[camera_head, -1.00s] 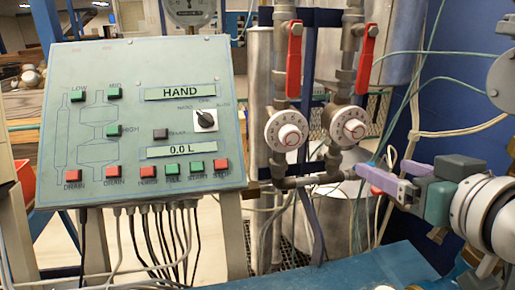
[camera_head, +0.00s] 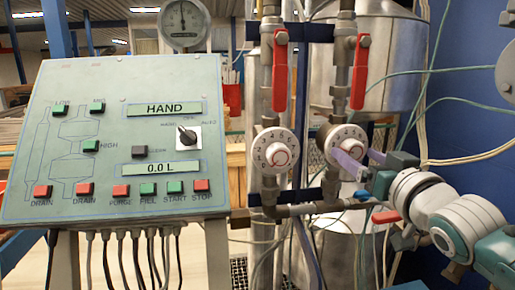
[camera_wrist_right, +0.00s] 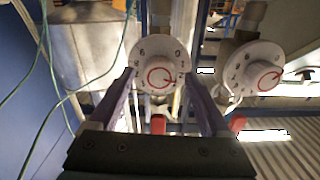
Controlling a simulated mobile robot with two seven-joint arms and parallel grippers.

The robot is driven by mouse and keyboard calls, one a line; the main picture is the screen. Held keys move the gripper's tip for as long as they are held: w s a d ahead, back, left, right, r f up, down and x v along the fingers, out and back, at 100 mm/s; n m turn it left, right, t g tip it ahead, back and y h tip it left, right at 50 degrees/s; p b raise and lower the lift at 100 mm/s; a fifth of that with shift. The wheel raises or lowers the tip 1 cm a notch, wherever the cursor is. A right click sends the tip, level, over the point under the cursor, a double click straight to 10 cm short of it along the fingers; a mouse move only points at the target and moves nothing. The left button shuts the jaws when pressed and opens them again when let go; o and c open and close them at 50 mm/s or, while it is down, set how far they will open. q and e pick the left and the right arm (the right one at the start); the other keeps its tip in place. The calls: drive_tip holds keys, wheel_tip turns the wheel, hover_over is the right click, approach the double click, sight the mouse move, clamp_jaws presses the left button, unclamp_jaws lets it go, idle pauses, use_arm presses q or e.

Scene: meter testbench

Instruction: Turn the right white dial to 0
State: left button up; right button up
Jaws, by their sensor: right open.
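The right white dial (camera_head: 343,146) is a round numbered knob with a red ring mark at its centre, on the right pipe. In the head view my right gripper (camera_head: 356,160) reaches it from the right and partly covers its face. The right wrist view shows this dial (camera_wrist_right: 158,66) between the two open purple fingers (camera_wrist_right: 160,76), one tip near each side of its rim. I cannot tell whether they touch it. The left white dial (camera_head: 272,151) is uncovered. My left gripper is out of view.
Two red valve handles (camera_head: 280,72) (camera_head: 360,72) hang above the dials. A control panel (camera_head: 65,170) reading "HAND" and "0.0 L" stands at the left. A pressure gauge (camera_head: 183,22) is above it. Loose cables (camera_head: 440,72) run near my right arm.

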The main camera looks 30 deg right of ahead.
drive_tip(key=shift+w+d, duration=0.1)
drive_tip(key=shift+w, duration=0.2)
clamp_jaws()
idle(0.5)
